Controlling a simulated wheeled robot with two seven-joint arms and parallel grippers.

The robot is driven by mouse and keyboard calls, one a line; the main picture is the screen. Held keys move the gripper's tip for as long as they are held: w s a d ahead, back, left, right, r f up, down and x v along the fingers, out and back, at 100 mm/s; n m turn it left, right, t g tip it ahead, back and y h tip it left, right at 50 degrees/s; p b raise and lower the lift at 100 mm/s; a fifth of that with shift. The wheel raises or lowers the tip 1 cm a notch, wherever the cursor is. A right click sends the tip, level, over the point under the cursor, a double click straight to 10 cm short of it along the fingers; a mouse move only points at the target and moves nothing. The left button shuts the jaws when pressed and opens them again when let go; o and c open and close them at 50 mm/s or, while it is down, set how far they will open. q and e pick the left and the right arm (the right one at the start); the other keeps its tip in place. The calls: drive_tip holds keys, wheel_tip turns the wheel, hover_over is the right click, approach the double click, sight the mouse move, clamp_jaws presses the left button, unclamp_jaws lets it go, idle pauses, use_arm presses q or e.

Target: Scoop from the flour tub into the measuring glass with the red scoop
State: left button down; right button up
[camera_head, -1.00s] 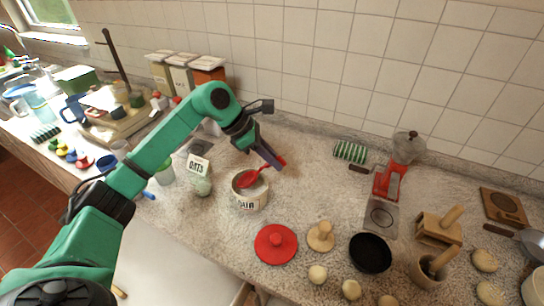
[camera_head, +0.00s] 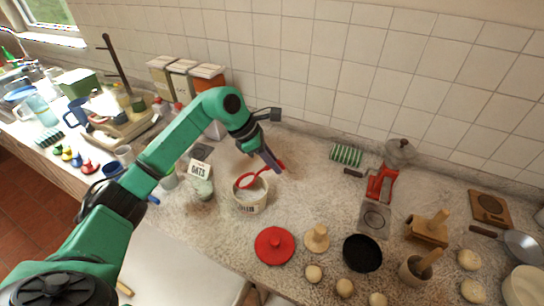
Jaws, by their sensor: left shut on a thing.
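The flour tub (camera_head: 250,203) is a pale round container with dark lettering, open at the top, with white flour inside. My left gripper (camera_head: 273,162) is shut on the handle of the red scoop (camera_head: 246,181), above the tub's right rim. The scoop's bowl is over the tub's opening at its left side; whether it touches the flour is hard to tell. A pale greenish glass vessel (camera_head: 203,189), likely the measuring glass, stands left of the tub, before the OATS label (camera_head: 199,170). My right gripper is out of view.
A red lid (camera_head: 274,246) lies in front of the tub, with a wooden knob-topped piece (camera_head: 317,238) and a black bowl (camera_head: 362,253) to its right. A red grinder (camera_head: 382,184) stands farther right. The counter behind the tub is fairly clear.

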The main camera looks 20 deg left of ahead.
use_arm(q)
drive_tip(key=y+p, duration=0.1)
drive_tip(key=p, duration=0.1)
drive_tip(key=d+g+y+p, duration=0.1)
drive_tip(key=p, duration=0.1)
drive_tip(key=w+d+y+p, duration=0.1)
drive_tip(key=p, duration=0.2)
drive_tip(key=shift+d+r+g+y, duration=0.1)
drive_tip(key=shift+r+g+y, duration=0.2)
drive_tip(key=shift+g+y, duration=0.1)
drive_tip(key=shift+s+a+f+b, duration=0.1)
drive_tip(key=shift+a+f+b, duration=0.3)
drive_tip(key=shift+a, duration=0.25)
drive_tip(key=s+a, duration=0.2)
drive_tip(key=a, duration=1.2)
drive_tip(key=s+a+r+t+h+b, duration=0.4)
drive_tip(key=r+h+b, duration=0.4)
drive_tip(key=b, duration=0.5)
drive_tip(key=w+d+f+g+y+p, duration=0.2)
drive_tip(key=f+y+p, duration=0.3)
drive_tip(key=p, duration=0.6)
drive_tip(key=shift+w+d+g, duration=0.4)
drive_tip(key=shift+w+d, duration=0.1)
drive_tip(key=shift+w, duration=0.2)
